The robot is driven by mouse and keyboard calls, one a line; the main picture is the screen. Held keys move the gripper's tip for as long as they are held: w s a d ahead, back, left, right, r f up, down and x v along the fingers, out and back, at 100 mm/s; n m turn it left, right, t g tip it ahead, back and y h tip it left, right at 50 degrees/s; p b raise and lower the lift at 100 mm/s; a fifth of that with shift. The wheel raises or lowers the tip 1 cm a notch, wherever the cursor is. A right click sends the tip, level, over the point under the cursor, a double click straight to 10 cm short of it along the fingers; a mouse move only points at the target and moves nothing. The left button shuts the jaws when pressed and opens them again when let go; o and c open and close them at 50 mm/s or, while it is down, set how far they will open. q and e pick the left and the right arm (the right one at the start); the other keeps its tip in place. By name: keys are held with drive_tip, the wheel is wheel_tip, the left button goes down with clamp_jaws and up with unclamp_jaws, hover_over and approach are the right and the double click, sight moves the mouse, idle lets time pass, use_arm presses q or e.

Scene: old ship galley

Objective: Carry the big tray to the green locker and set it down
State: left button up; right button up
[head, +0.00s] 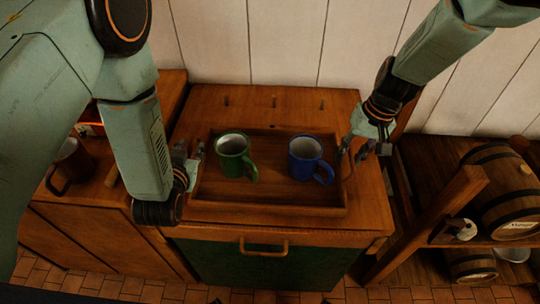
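The big tray (268,207) is wooden and rectangular with a low rim. It lies flat on the wooden top of the green locker (262,268), whose front is dark green with a wooden handle. A green mug (233,157) and a blue mug (304,160) stand upright in the tray. My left gripper (191,152) is at the tray's left end, with its fingers apart. My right gripper (356,154) is at the right end, with its fingers apart. I cannot tell whether either one touches the tray.
Pegs (273,102) stand in a row behind the tray. A brown mug (73,160) is on the wooden counter at the left, partly behind my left arm. Barrels (503,190) lie on a wooden rack (436,218) at the right. A white plank wall is behind, brick-tiled floor in front.

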use_arm(q)
drive_tip(key=v, duration=1.1)
drive_tip(key=shift+s, duration=0.15)
use_arm(e)
wheel_tip(320, 180, up, 12)
drive_tip(key=d, duration=0.2)
drive_tip(key=shift+d, duration=0.15)
drive_tip(key=shift+f, duration=0.15)
